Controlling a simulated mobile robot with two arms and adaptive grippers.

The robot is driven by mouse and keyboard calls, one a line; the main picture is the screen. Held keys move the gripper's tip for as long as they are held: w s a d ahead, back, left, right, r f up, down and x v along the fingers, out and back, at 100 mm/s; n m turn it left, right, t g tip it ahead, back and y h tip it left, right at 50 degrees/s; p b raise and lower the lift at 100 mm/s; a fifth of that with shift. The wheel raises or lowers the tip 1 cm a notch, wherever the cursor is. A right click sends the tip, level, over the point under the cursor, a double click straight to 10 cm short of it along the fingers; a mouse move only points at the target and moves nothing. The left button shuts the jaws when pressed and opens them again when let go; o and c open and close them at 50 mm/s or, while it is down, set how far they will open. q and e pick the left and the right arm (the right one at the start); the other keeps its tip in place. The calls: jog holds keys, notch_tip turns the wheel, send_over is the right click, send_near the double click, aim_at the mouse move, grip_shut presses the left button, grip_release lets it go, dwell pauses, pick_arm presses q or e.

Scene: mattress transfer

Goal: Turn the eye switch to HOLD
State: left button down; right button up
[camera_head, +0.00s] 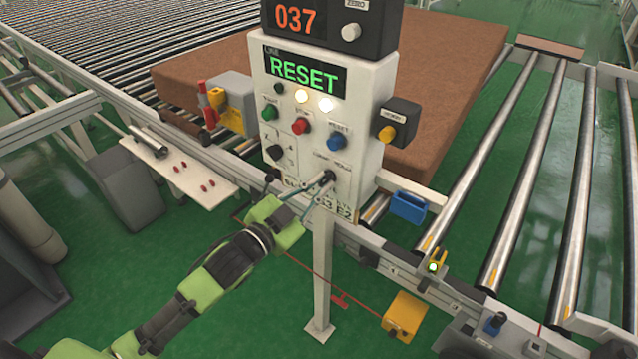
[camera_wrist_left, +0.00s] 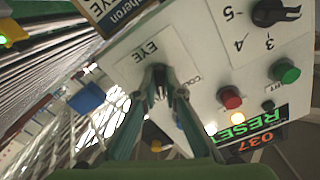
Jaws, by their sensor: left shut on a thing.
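The eye switch is a small black knob (camera_wrist_left: 159,74) under an "EYE" label, on the white control panel (camera_head: 316,110). It also shows low on the panel in the head view (camera_head: 328,177), partly covered by fingertips. My left gripper (camera_head: 318,190) comes in from the lower left and is shut on this knob. In the left wrist view its two dark teal fingers (camera_wrist_left: 160,88) stand on either side of the knob. The knob's pointer is hidden, so its setting cannot be read. The panel's display (camera_head: 304,72) reads "RESET" in green. My right gripper is not in view.
Red (camera_head: 301,126), green (camera_head: 269,112) and blue (camera_head: 337,141) buttons and a black selector (camera_head: 275,151) sit close above the switch. A brown mattress (camera_head: 440,80) lies behind the panel on the conveyor. A blue padlock-like block (camera_head: 408,207) is right of the panel.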

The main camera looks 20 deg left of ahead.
pick_arm(q)
jog(key=shift+m, duration=0.6)
jog(key=c, duration=2.1)
grip_release()
jog(key=shift+c, duration=0.2)
jog(key=shift+s, duration=0.1)
jog(key=v, duration=1.1)
jog(key=shift+s+a, duration=0.15)
jog(key=shift+s, duration=0.25)
